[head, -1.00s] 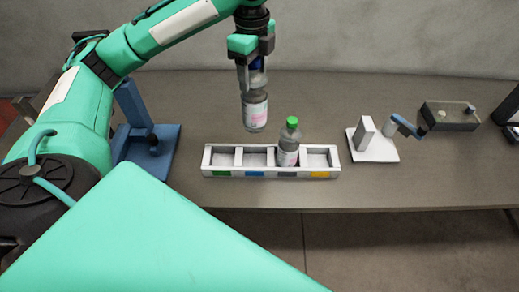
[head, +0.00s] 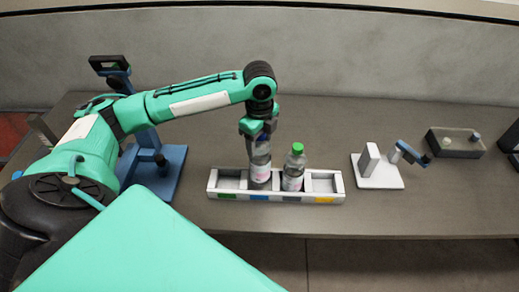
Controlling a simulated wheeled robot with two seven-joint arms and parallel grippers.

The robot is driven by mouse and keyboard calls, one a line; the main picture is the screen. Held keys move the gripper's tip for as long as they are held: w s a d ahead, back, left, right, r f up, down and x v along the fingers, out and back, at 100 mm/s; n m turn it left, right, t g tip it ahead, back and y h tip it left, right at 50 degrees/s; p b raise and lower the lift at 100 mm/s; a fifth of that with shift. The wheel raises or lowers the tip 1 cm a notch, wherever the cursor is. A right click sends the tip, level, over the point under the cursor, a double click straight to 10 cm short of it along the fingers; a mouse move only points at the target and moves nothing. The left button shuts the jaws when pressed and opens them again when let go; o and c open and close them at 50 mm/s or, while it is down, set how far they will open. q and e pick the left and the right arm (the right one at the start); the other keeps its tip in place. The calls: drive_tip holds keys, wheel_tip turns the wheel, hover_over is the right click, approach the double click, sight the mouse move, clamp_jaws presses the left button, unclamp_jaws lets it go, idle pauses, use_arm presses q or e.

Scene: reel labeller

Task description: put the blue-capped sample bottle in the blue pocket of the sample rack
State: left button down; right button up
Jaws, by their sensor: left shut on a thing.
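The blue-capped sample bottle (head: 260,170) is clear with a white and pink label. My left gripper (head: 258,136) is shut on its top, and the cap is mostly hidden by the fingers. The bottle is upright, its lower end in the second pocket from the left of the white sample rack (head: 220,195). That pocket has the blue tag (head: 258,197) on the front. I cannot tell whether the bottle touches the pocket floor. My right gripper is not in view.
A green-capped bottle (head: 293,170) stands in the grey-tagged pocket just right. The green-tagged and yellow-tagged end pockets are empty. A blue stand (head: 165,180) is left of the rack. A white-based device (head: 378,172) and a dark box (head: 455,143) are to the right.

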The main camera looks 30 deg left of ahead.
use_arm(q)
wheel_tip(320, 180, down, 4)
drive_tip(key=shift+f+p, duration=0.1)
drive_tip(key=shift+p, duration=0.35)
drive_tip(key=shift+f, duration=0.3)
drive_tip(key=shift+c, duration=2.3)
unclamp_jaws()
drive_tip(key=shift+f, duration=0.15)
drive_tip(key=shift+r, duration=0.35)
wheel_tip(320, 180, up, 12)
drive_tip(key=b, duration=0.3)
drive_tip(key=shift+f, duration=0.2)
